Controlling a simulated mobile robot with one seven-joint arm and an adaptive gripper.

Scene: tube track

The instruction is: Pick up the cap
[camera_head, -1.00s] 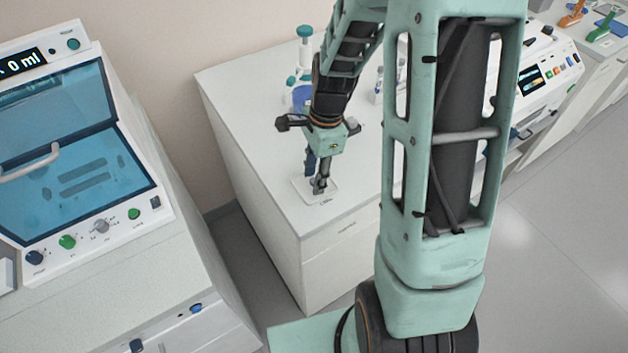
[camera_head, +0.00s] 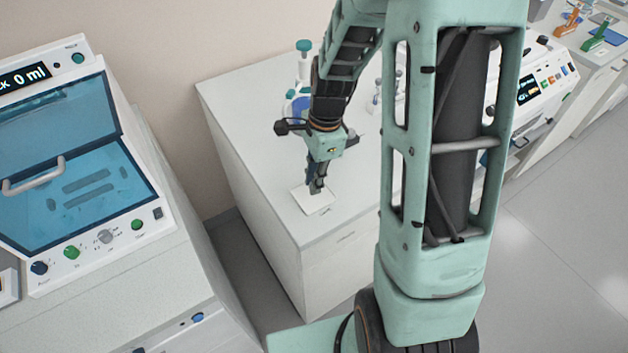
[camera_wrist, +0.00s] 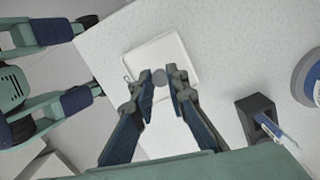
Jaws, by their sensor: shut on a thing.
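The cap (camera_wrist: 159,77) is a small grey round piece between my fingertips in the wrist view. My gripper (camera_wrist: 158,84) is shut on it, above a white square tray (camera_wrist: 183,52). In the head view my gripper (camera_head: 316,188) points down over the same tray (camera_head: 318,209), near the front left corner of the counter. The cap cannot be made out in the head view. How far the cap is from the tray's surface is hard to tell.
A blue and white round item (camera_wrist: 312,78) and a dark holder (camera_wrist: 258,108) stand to the right in the wrist view. A teal-topped bottle (camera_head: 303,62) stands behind my arm. A machine with a blue lid (camera_head: 60,120) is at the left. The counter's left side is clear.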

